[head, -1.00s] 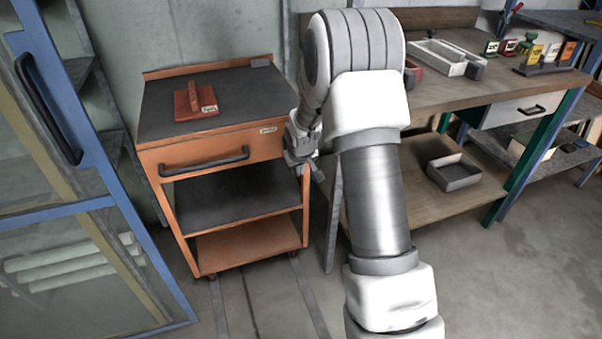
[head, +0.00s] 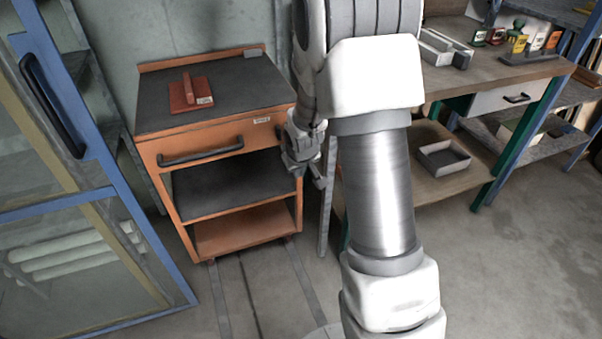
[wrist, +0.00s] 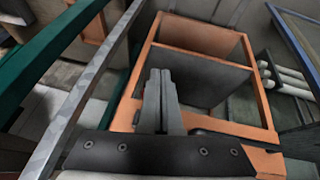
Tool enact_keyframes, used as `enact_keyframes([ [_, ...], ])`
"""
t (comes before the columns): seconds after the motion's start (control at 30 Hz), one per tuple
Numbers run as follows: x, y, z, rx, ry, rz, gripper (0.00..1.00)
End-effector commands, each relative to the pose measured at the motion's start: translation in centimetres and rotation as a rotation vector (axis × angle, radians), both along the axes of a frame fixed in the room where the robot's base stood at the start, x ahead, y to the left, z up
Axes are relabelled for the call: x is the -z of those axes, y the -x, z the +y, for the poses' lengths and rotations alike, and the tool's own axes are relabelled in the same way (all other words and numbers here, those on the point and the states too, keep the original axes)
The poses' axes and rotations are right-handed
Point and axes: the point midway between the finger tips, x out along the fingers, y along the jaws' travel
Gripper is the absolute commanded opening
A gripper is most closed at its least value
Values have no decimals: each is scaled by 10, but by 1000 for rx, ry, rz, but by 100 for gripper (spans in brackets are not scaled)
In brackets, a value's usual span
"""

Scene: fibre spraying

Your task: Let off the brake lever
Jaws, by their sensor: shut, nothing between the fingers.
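The orange cart (head: 215,137) with a dark top stands left of my arm. My gripper (head: 300,172) is at the cart's right front edge, below the drawer level, and looks shut and empty. In the wrist view its fingers (wrist: 160,77) are together, in front of the cart's orange frame (wrist: 265,108) and shelves. I cannot make out the brake lever for certain. A small red patch (wrist: 142,100) shows beside the fingers, mostly hidden.
A red block with a handle (head: 190,95) sits on the cart top. A blue-framed glazed door (head: 95,200) stands at left. A workbench (head: 470,85) with a grey tray (head: 442,160) on its lower shelf is at right. Floor (head: 500,280) is clear in front.

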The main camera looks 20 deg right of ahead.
Motion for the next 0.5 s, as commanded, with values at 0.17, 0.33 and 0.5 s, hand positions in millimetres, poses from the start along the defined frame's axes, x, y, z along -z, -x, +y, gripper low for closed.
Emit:
enact_keyframes([
  [0.17,-3,16,2,0,0,0,0],
  [0.33,-3,19,2,1,0,-1,0],
  [0.5,-3,19,2,1,0,0,0],
])
